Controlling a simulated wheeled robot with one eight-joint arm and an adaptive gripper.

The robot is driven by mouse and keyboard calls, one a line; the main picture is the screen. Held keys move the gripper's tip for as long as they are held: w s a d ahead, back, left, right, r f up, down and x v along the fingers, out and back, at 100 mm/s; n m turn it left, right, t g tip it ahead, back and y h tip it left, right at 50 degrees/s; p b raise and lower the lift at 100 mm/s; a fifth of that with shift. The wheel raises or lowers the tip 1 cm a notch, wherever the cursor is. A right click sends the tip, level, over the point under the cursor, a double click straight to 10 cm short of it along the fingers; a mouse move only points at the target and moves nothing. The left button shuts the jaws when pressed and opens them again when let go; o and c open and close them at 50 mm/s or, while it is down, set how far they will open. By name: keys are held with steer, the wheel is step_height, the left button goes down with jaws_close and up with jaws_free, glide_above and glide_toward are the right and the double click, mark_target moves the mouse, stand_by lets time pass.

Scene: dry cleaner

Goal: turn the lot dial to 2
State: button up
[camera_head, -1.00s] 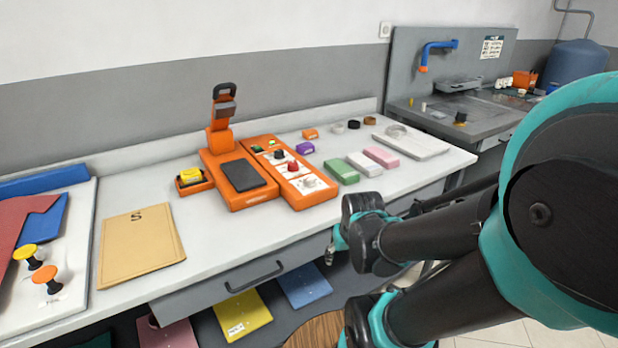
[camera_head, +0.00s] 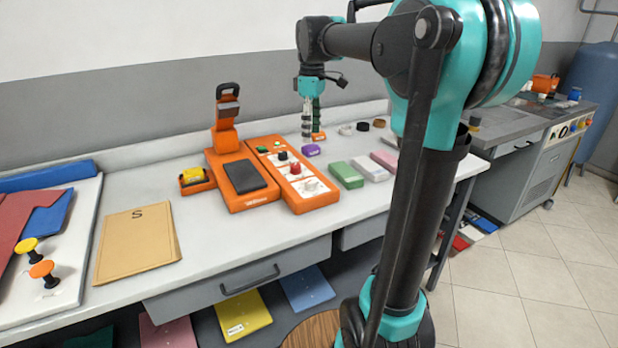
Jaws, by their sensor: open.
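An orange control panel (camera_head: 268,142) lies on the white counter beside an orange press-like machine (camera_head: 228,165). On it are a black knob (camera_head: 282,156), a red knob (camera_head: 295,169) and a white dial (camera_head: 310,185) on white plates. The labels are too small to read, so I cannot tell which is the lot dial. My gripper (camera_head: 312,125) points down, open and empty, behind and to the right of the knobs. In the picture it is just above the purple block and apart from every knob.
A purple block (camera_head: 311,150), a green block (camera_head: 343,174), a white block (camera_head: 369,168) and a pink block (camera_head: 385,160) lie right of the panel. Small rings (camera_head: 363,126) sit behind. A tan folder (camera_head: 137,244) lies left. My arm hides part of the right counter.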

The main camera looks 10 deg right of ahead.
mark_target(311, 180)
steer(key=f, duration=1.6)
steer(key=shift+w+a+f, duration=0.1)
steer(key=shift+w+f, duration=0.1)
steer(key=shift+f, duration=0.05)
steer(key=shift+c, duration=0.4)
steer(key=c, duration=1.1)
steer(key=m, duration=0.4)
steer(key=shift+m, duration=2.2)
